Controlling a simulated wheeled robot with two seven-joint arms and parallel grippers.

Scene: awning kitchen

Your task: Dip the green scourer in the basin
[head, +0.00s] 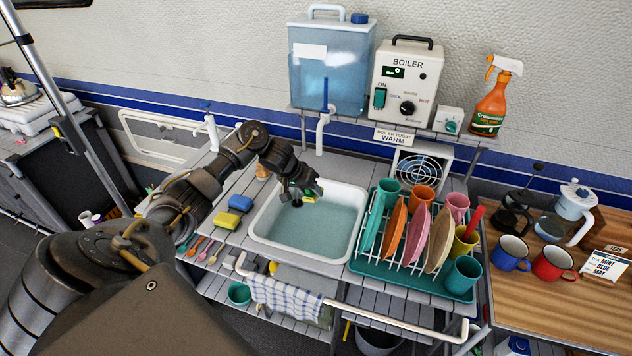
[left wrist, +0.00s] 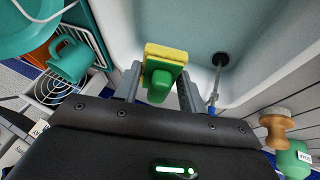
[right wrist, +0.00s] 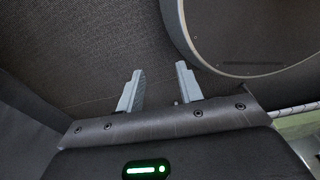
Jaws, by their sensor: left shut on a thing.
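The green scourer (head: 309,197), with a yellow sponge side, is held in my left gripper (head: 303,188) at the back part of the basin (head: 262,222). In the left wrist view the scourer (left wrist: 161,85) sits between the two fingers of my left gripper (left wrist: 160,80). The white basin holds bluish water (head: 320,228). The scourer is over the basin; I cannot tell whether it touches the water. My right gripper (right wrist: 158,78) shows only in the right wrist view, with its fingers apart and nothing between them.
A teal dish rack (head: 362,267) with plates and cups stands right of the basin. Blue and yellow sponges (head: 234,210) lie to its left. A tap (head: 323,120) stands behind the basin, below a water tank (head: 330,65). A checked towel (head: 285,297) hangs in front.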

